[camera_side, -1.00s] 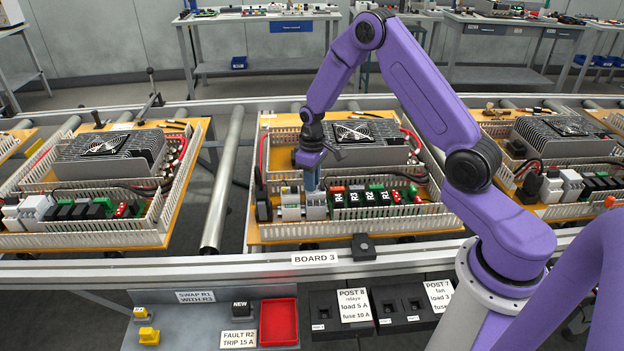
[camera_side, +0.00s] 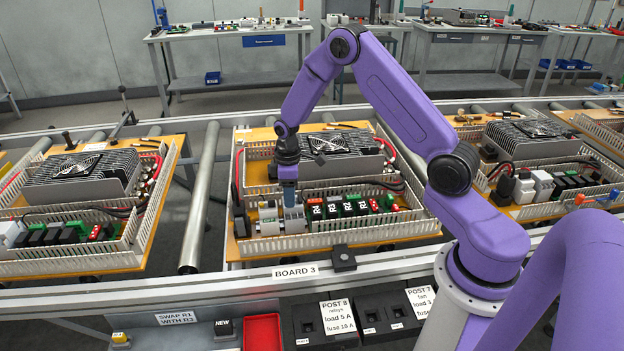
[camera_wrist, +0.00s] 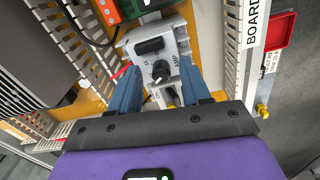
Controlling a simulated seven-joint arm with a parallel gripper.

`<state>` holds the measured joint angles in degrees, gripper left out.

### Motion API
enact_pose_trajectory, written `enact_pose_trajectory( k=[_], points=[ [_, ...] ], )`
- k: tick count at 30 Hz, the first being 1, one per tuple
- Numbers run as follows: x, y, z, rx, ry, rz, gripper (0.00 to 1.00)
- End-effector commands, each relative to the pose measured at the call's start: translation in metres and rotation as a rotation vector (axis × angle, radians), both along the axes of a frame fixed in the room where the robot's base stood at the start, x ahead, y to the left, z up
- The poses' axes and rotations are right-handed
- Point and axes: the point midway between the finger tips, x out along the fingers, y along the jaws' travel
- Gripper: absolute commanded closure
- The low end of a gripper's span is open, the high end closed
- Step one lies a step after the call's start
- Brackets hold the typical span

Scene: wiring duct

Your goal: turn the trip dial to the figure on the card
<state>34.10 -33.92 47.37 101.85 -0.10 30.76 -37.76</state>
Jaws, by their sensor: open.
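The trip dial (camera_wrist: 161,72) is a round black knob with a light pointer mark, on a light grey module (camera_wrist: 150,45) with a dark window. In the wrist view my gripper (camera_wrist: 160,74) is open, its blue fingertips on either side of the dial; I cannot tell whether they touch it. In the side view my gripper (camera_side: 290,205) points down at the module on board 3, and the dial is hidden.
Black relays (camera_side: 333,208) marked R-numbers stand right of the module. Slotted duct walls (camera_side: 340,240) and a finned heatsink (camera_side: 335,160) surround them. The red tray (camera_side: 262,332) lies in front of the BOARD 3 label (camera_side: 296,272).

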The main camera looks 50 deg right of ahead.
Motion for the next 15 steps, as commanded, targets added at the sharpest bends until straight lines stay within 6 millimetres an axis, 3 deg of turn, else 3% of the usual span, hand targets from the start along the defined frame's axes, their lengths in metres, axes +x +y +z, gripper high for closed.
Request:
enact_pose_trajectory(
  k=[15],
  points=[
    [-0.0001, 0.0017, -0.0003, 0.001, 0.000, 0.527, 0.53]
  ],
)
